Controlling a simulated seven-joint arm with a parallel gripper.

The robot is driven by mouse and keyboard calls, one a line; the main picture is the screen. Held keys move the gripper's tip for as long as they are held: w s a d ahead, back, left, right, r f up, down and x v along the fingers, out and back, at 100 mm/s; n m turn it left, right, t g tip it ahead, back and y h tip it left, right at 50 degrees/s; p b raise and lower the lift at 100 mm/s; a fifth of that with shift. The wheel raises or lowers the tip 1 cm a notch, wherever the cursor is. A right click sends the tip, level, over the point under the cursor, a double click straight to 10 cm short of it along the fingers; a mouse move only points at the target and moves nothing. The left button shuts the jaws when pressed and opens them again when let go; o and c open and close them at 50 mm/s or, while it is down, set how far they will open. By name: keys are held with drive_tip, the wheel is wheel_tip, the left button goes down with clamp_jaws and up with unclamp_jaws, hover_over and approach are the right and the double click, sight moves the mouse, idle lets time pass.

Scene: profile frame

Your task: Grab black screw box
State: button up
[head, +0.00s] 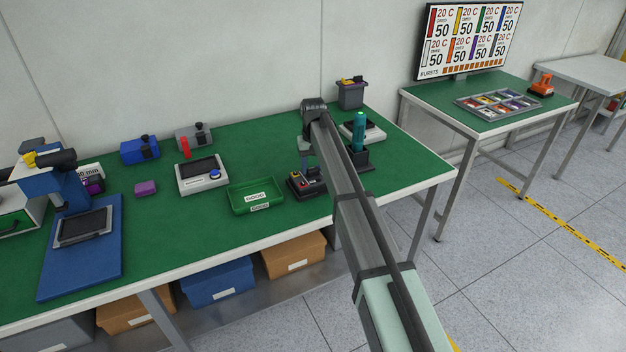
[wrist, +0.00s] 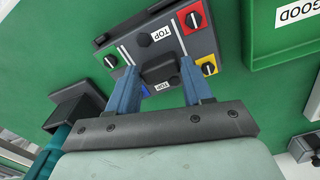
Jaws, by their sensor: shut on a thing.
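A dark box-shaped unit (head: 307,184) with red and yellow parts sits on the green bench in the head view. In the wrist view its top (wrist: 125,45) shows red and yellow squares with knobs and white TOP labels. The black screw box (wrist: 160,68) appears as a small black block on this unit, between my fingers. My gripper (wrist: 159,72) is shut on it, with one blue-grey finger at each side. In the head view my gripper (head: 306,162) points down over the unit, partly hidden by my arm. Whether the block is lifted cannot be told.
A green GOOD tray (head: 236,204) lies just left of the unit. A teal tool in a black stand (head: 357,160) is close on the right. A white device (head: 202,182), a blue box (head: 139,150) and a grey box (head: 194,138) stand further left. The front bench strip is clear.

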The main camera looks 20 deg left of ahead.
sight(313, 169)
clamp_jaws()
drive_tip(key=shift+r, duration=0.25)
drive_tip(key=shift+r, duration=1.8)
